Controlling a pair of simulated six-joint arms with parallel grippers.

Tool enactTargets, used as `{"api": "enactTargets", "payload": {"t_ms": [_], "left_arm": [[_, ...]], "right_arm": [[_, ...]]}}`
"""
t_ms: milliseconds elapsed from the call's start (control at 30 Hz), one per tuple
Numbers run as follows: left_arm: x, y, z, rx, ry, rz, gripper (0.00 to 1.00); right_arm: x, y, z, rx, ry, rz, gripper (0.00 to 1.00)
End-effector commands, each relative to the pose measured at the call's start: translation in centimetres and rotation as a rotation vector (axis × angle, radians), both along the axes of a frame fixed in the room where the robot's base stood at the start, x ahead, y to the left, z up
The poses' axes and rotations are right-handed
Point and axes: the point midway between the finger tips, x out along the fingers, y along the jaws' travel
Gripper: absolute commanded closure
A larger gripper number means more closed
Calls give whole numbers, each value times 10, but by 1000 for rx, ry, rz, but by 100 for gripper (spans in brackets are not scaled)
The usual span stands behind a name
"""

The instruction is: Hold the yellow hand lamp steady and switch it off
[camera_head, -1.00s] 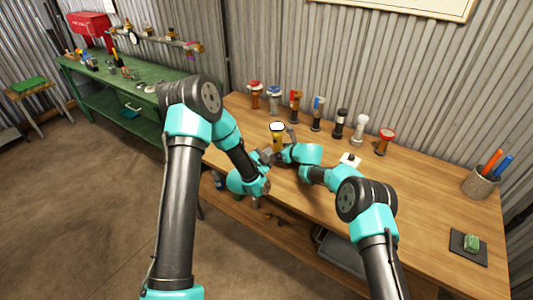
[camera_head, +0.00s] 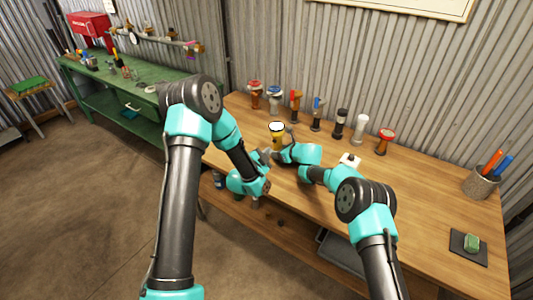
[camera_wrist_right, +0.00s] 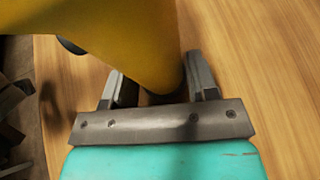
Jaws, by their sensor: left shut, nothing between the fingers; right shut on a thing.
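The yellow hand lamp (camera_head: 278,141) stands upright near the left part of the wooden workbench, its pale round head facing up. In the right wrist view its yellow body (camera_wrist_right: 125,35) fills the upper left and narrows down between the fingers. A dark round part (camera_wrist_right: 72,46) shows on its side. My right gripper (camera_wrist_right: 158,88) is shut on the lamp's lower body. My left gripper (camera_head: 268,154) is shut and empty, close to the lamp on its near left side. Whether it touches the lamp cannot be told. The lamp's base is hidden.
A pen cup (camera_head: 481,184) and a dark pad (camera_head: 467,248) are at the right. A green bench (camera_head: 150,118) stands at the left.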

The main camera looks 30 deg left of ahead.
Motion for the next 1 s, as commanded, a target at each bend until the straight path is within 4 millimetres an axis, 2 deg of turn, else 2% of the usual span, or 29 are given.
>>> {"api": "enactTargets", "payload": {"t_ms": [133,167,467,767,1000], "left_arm": [[0,0,0,0,0,0,100],[0,0,0,0,0,0,100],[0,0,0,0,0,0,100],[0,0,0,0,0,0,100],[0,0,0,0,0,0,100]], "right_arm": [[0,0,0,0,0,0,60],[0,0,0,0,0,0,45],[0,0,0,0,0,0,17],[0,-1,1,0,0,0,17],[-3,-11,7,1,1,0,17]]}}
